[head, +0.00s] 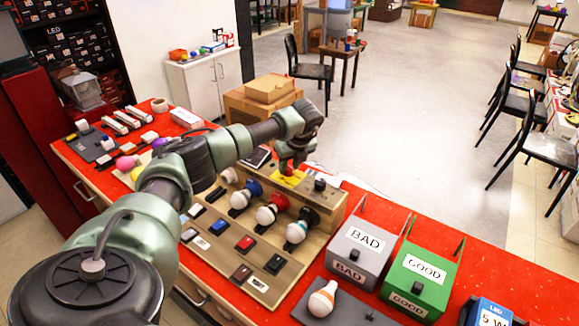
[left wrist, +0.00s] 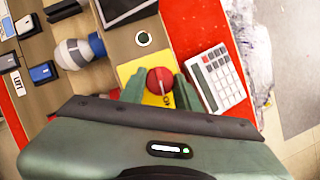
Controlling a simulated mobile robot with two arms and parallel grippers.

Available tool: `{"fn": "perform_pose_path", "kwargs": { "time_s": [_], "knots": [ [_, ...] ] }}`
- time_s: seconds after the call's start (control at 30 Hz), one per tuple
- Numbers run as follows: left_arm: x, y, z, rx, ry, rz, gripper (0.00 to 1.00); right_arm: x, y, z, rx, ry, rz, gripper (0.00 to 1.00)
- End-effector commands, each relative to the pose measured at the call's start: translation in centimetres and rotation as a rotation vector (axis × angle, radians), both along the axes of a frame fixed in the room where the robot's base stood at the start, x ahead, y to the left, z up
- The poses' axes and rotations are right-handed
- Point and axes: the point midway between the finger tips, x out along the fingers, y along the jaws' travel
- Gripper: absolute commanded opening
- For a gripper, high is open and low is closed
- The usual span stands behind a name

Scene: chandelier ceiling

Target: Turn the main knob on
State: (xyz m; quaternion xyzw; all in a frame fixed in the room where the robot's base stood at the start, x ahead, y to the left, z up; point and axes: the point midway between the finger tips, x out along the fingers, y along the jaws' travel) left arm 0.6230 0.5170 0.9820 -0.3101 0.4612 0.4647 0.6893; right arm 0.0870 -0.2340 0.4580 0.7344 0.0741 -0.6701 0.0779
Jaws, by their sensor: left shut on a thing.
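The main knob is a red round knob (left wrist: 160,80) on a yellow plate (left wrist: 152,98), seen in the left wrist view. In the head view the yellow plate (head: 289,178) shows at the back of the wooden test panel, and the knob is mostly hidden by my gripper. My left gripper (head: 293,160) reaches down over it from above. In the left wrist view its green fingers (left wrist: 160,90) sit on either side of the red knob, shut on it. My right gripper is in neither view.
The wooden panel (head: 225,255) carries several bulbs in coloured sockets and rows of switches. A calculator (left wrist: 219,78) lies close beside the fingers. A grey BAD box (head: 362,242) and a green GOOD box (head: 420,268) stand right of the panel on the red bench.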

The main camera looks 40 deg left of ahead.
Motion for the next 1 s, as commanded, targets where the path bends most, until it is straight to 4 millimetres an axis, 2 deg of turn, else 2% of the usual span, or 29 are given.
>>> {"fn": "perform_pose_path", "kwargs": {
  "time_s": [0.6, 1.0],
  "knots": [
    [-0.3, 0.3, -0.2, 0.001, -0.005, -0.545, 0.0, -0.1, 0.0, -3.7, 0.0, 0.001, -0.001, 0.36],
    [-0.3, 0.5, 0.0, 0.0, -0.005, -0.922, 0.0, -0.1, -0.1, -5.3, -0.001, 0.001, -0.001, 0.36]
  ]
}}
